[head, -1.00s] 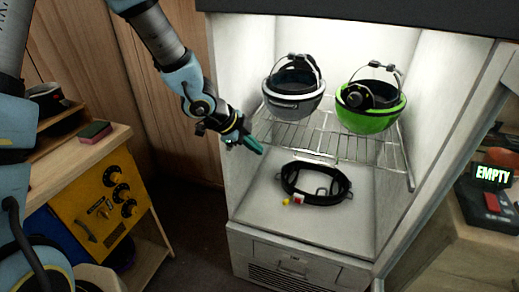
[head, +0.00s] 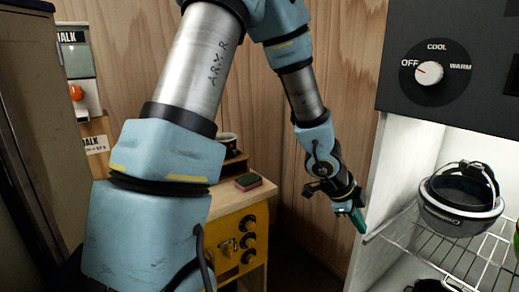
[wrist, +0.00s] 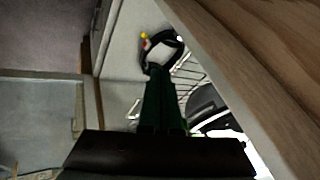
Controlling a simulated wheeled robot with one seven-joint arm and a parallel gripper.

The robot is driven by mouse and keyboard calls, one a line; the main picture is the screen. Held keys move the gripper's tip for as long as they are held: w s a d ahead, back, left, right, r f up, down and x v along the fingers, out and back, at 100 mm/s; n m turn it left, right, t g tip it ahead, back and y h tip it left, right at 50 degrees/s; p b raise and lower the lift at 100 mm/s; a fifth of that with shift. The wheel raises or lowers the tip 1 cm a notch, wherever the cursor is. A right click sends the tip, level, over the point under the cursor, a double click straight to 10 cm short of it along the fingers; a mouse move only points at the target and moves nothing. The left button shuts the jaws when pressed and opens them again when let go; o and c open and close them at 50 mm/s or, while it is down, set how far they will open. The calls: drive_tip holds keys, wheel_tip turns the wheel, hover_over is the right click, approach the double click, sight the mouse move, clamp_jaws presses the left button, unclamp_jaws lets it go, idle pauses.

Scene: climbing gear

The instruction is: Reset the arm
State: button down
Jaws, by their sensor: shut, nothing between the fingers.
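My gripper (head: 357,218) hangs at the end of my blue and silver arm, near the left front edge of the open cabinet in the head view. Its teal fingers are shut and empty. In the wrist view the dark green fingers (wrist: 162,100) lie together, pointing toward the cabinet.
The wire rack (head: 450,250) is inside the white cabinet, under a dial panel (head: 436,75) set near OFF. A yellow panel with black knobs (head: 235,245) and a wooden bench with a sponge (head: 248,181) stand left. The wrist view shows a black ring-shaped strap (wrist: 150,52) on the cabinet floor.

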drive_tip(key=w+a+r+n+t+y, duration=0.15)
drive_tip(key=w+a+n, duration=0.3)
drive_tip(key=a, duration=0.45)
drive_tip(key=w+a+r+n+t+y, duration=0.1)
drive_tip(key=w+a+n+y, duration=0.2)
drive_tip(key=a+n, duration=0.5)
drive_tip(key=s+a+r+n+g+y, duration=0.1)
drive_tip(key=s+a+n, duration=0.2)
drive_tip(key=a+n, duration=0.2)
drive_tip(key=s+a+r+n+g, duration=0.1)
drive_tip(key=s+a+n, duration=0.3)
drive_tip(key=a, duration=0.8)
drive_tip(key=shift+s+r+n+y, duration=0.15)
drive_tip(key=shift+r+n+y, duration=0.2)
drive_tip(key=shift+r+n, duration=0.55)
